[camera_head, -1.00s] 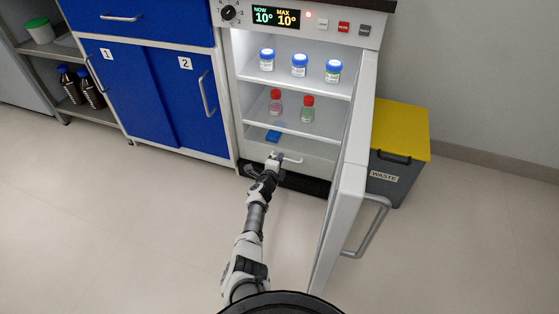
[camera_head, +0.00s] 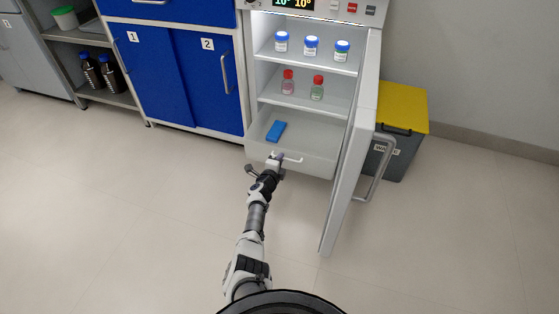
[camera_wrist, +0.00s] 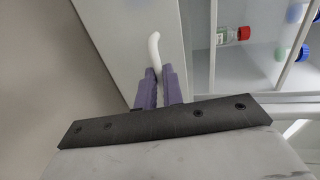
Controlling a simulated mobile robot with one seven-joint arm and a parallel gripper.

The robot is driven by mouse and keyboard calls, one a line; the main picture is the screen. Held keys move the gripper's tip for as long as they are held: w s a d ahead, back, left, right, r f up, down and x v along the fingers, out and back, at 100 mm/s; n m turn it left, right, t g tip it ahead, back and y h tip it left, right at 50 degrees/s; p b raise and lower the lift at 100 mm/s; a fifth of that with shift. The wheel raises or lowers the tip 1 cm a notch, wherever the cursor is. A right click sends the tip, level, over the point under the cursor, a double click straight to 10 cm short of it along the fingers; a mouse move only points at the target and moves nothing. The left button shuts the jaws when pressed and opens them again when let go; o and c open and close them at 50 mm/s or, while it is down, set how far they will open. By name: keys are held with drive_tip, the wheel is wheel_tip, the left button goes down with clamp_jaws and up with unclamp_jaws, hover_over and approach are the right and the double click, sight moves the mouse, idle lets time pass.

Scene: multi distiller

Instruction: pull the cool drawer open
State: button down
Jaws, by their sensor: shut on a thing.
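The cool drawer (camera_head: 310,165) is the white drawer at the bottom of the open fridge, and it stands pulled out toward me. A blue box-like thing (camera_head: 276,131) lies inside it. The drawer has a white bar handle (camera_head: 292,159), which also shows in the wrist view (camera_wrist: 154,48). My gripper (camera_head: 275,158) is at the left part of the handle. In the wrist view its two purple fingers (camera_wrist: 158,86) are shut on the handle's end. The fingers hide the gripped part of the handle.
The fridge door (camera_head: 352,150) stands open on the right, with a waste bin (camera_head: 398,150) beyond it. Bottles with blue lids (camera_head: 311,47) and red lids (camera_head: 288,82) stand on the shelves above. A blue cabinet (camera_head: 190,80) is on the left. The floor in front is clear.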

drive_tip(key=shift+s, duration=0.15)
drive_tip(key=c, duration=1.5)
unclamp_jaws()
drive_tip(key=shift+c, duration=0.2)
drive_tip(key=shift+s, duration=0.1)
